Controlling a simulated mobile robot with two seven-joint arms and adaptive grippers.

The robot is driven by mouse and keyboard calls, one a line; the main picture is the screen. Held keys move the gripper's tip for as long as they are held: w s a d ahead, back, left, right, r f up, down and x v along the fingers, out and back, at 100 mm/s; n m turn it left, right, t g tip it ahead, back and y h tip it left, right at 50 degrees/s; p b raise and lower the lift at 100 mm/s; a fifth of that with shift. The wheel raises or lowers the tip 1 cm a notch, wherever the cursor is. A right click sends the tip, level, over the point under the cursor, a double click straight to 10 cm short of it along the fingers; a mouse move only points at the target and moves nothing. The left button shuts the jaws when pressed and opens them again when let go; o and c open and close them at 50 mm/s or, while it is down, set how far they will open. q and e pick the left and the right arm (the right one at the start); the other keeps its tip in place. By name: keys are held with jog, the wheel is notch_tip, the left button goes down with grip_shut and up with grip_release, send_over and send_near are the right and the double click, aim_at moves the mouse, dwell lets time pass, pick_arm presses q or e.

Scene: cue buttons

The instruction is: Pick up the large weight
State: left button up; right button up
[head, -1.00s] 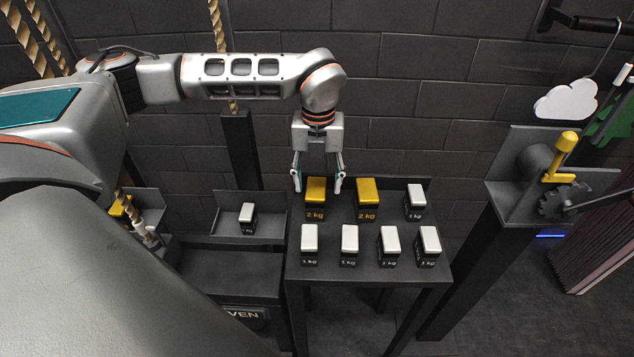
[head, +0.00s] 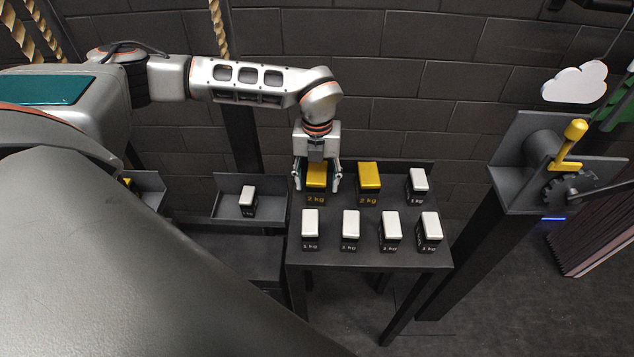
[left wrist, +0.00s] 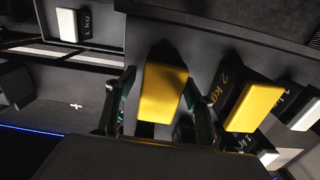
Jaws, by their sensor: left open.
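Two large weights with yellow tops and "2 kg" labels stand at the back of the dark table. My left gripper (head: 317,180) is open, its fingers pointing down on either side of the left large weight (head: 317,178). In the left wrist view, this weight's yellow top (left wrist: 162,92) lies between the two fingers (left wrist: 158,110). I cannot tell whether the fingers touch it. The other large weight (head: 369,176) stands to its right and also shows in the left wrist view (left wrist: 254,106). My right gripper is not in view.
Several small white-topped 1 kg weights stand on the table (head: 350,255), a front row and one at back right (head: 418,181). Another white-topped weight (head: 247,197) sits on the shelf to the left. A yellow-handled crank (head: 570,143) stands at right.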

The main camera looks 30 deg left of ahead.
pick_arm(q)
grip_shut()
jog(key=shift+w+r, duration=0.2)
